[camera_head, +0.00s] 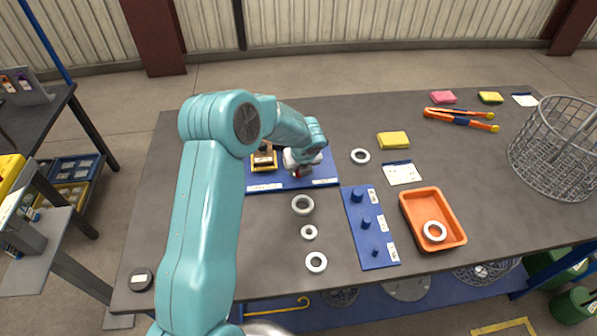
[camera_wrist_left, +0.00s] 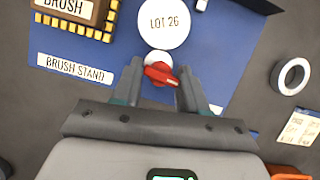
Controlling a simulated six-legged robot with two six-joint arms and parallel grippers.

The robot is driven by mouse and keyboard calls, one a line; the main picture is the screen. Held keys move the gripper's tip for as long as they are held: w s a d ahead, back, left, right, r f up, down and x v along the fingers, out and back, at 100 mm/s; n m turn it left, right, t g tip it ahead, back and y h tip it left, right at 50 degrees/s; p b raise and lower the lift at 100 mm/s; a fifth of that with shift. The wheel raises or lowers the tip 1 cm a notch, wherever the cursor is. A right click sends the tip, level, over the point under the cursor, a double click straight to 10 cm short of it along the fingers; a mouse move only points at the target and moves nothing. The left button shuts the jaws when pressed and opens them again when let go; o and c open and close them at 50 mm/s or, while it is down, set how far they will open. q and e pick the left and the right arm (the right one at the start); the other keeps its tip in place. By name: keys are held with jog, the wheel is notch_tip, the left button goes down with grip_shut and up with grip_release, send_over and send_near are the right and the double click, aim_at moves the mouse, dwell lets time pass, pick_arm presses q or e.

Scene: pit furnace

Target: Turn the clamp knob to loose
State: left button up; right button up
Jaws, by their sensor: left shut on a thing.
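The clamp knob (camera_wrist_left: 160,74) is a red bar-shaped handle on a white round base, seen in the left wrist view. It sits on the blue brush stand board (camera_wrist_left: 62,48), just below a white disc marked LOT 26 (camera_wrist_left: 163,22). My left gripper (camera_wrist_left: 162,88) has a finger on each side of the knob and is shut on it. The red bar lies slanted, its right end lower. In the head view my left gripper (camera_head: 302,166) is over the blue board (camera_head: 318,184), and the wrist hides most of the knob. My right gripper is not in view.
A brush (camera_head: 264,160) stands left of my gripper on the board. Several white rings (camera_head: 303,205) lie in front. A blue peg board (camera_head: 368,228), an orange tray (camera_head: 462,240) with a ring, and a wire basket (camera_head: 555,150) are to the right.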

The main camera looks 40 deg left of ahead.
pick_arm(q)
jog(key=n+g+b, duration=0.1)
jog(key=n, duration=0.2)
jog(key=shift+w+f, duration=0.15)
jog(key=n+g+b, duration=0.1)
jog(key=n, duration=0.1)
jog(key=shift+n+y, duration=0.3)
jog(key=shift+n, duration=0.1)
jog(key=n+g, duration=0.1)
jog(key=n, duration=0.2)
jog(key=shift+w+g, duration=0.1)
jog(key=shift+g, duration=0.2)
jog(key=shift+n+g, duration=0.5)
jog(key=shift+n, duration=1)
jog(key=o, duration=0.7)
jog(key=shift+o, duration=0.3)
jog(key=shift+a, duration=0.1)
jog(key=shift+w+h, duration=0.1)
jog(key=shift+h, duration=0.3)
